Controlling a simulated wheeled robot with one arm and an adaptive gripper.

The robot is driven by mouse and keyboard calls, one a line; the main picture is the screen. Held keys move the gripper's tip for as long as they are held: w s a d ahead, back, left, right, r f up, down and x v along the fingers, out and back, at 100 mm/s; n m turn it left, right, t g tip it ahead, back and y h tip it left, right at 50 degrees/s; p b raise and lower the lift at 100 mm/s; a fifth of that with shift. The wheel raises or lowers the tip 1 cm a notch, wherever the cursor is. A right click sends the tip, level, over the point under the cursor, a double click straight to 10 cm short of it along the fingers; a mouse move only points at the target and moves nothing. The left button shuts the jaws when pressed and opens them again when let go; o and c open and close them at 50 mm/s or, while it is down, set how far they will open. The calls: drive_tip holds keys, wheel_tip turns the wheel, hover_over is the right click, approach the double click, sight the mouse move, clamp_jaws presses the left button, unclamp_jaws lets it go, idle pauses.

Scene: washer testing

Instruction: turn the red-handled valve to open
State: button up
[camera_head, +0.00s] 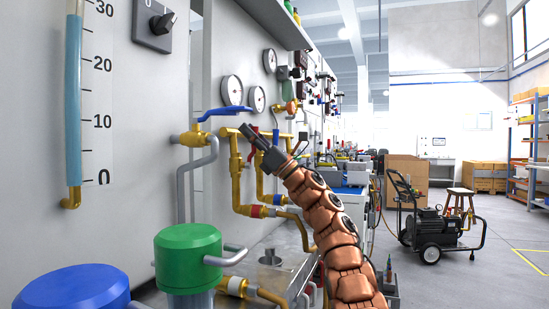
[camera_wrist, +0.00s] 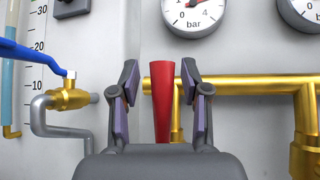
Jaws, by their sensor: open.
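The red valve handle (camera_wrist: 163,95) stands upright in the wrist view, wider at its top, in front of a brass pipe (camera_wrist: 240,84). My gripper (camera_wrist: 160,70) is open, with one finger on each side of the handle. Gaps show between the handle and both fingers. In the head view my gripper (camera_head: 246,131) is at the brass pipework, and only small bits of red show beside it. The handle's lower end is hidden behind the gripper body in the wrist view.
A blue-handled valve (camera_head: 225,113) is close to the left of my gripper. Pressure gauges (camera_head: 232,90) are on the panel above. A green-capped canister (camera_head: 188,250) and a blue cap (camera_head: 75,290) are in front at left. A wheeled machine (camera_head: 440,228) stands on the floor at right.

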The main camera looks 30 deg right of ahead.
drive_tip(key=v, duration=1.1)
idle(0.3)
drive_tip(key=shift+a, duration=0.1)
idle(0.3)
